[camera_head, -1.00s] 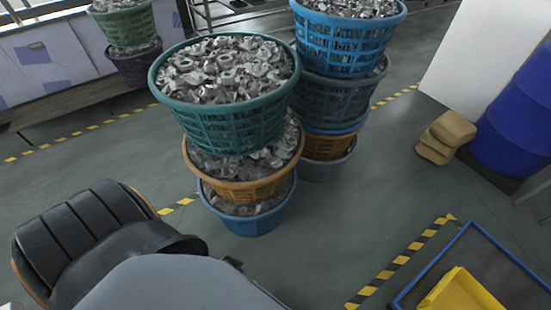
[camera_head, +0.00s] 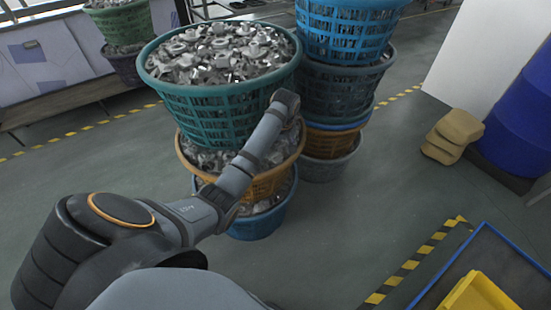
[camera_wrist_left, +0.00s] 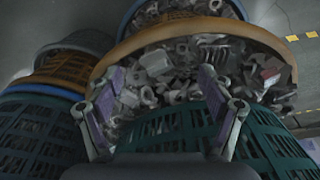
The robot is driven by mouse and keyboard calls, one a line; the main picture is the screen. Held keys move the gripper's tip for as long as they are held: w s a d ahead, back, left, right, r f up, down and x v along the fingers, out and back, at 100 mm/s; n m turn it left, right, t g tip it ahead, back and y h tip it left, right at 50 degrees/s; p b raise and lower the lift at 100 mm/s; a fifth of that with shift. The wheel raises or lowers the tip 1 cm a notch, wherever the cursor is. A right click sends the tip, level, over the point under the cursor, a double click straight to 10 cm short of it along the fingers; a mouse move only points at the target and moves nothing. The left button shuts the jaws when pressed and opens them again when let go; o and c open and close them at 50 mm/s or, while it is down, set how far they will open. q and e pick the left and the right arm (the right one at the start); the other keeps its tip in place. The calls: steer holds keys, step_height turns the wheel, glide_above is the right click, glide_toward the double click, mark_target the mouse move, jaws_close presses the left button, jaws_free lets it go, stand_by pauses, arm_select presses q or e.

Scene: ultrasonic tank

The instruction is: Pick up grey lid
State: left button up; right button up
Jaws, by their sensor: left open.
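I cannot make out a grey lid in either view. My left arm (camera_head: 240,170) reaches up and right in the head view, in front of the stacked baskets. Its far end is beside the right side of the teal basket (camera_head: 220,110). The fingers are hard to make out there. In the left wrist view my left gripper (camera_wrist_left: 163,95) is open, with its two fingers apart and nothing held between them. Beyond the fingers are grey metal parts (camera_wrist_left: 155,65) in an orange-rimmed basket (camera_wrist_left: 190,28). My right gripper is in neither view.
A blue basket (camera_head: 350,25) tops another stack just right of the teal one. A blue-edged surface with a yellow bin (camera_head: 478,295) is at lower right. The floor between is clear.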

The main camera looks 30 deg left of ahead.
arm_select(q)
steer(key=w+a+r+n, duration=0.2)
steer(key=w+r+n, duration=0.1)
steer(key=r, duration=0.2)
glide_above(275, 155)
steer(key=d, duration=0.1)
steer(key=f, duration=0.7)
steer(key=shift+w+f+b, duration=0.1)
steer(key=shift+w+b, duration=0.1)
steer(key=shift+b, duration=0.1)
steer(key=f, duration=0.3)
steer(key=a+f, duration=0.1)
steer(key=f, duration=0.1)
steer(key=shift+s+f+b, duration=0.1)
steer(key=shift+f+b, duration=0.05)
steer(key=shift+b, duration=0.15)
steer(key=shift+s+d, duration=0.15)
steer(key=c, duration=1.6)
